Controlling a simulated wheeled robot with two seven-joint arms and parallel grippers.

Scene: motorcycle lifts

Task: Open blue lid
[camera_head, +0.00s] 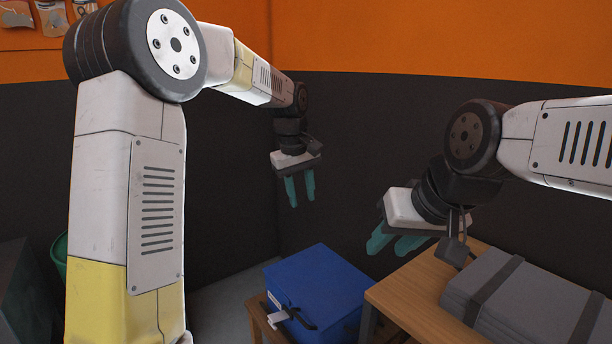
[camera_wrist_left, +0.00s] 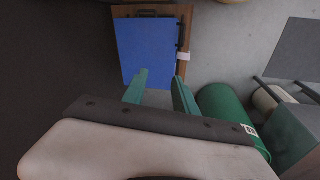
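A blue box with a flat blue lid (camera_head: 318,278) sits on a low wooden stand at the lower middle of the head view. The lid looks closed, and a black handle or latch with a white tag (camera_head: 277,309) is on its near side. The blue lid also shows in the left wrist view (camera_wrist_left: 147,48), beyond the fingertips. My left gripper (camera_head: 302,203) hangs above and behind the box, its teal fingers apart, empty and not touching the lid. My right gripper (camera_head: 385,250) is above the wooden table, its teal fingers apart and empty.
A wooden table (camera_head: 405,298) right of the box carries a grey strapped case (camera_head: 525,298). A green bin (camera_head: 60,254) stands at the left, also in the left wrist view (camera_wrist_left: 226,110). Dark and orange walls close off the back. Grey floor shows left of the box.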

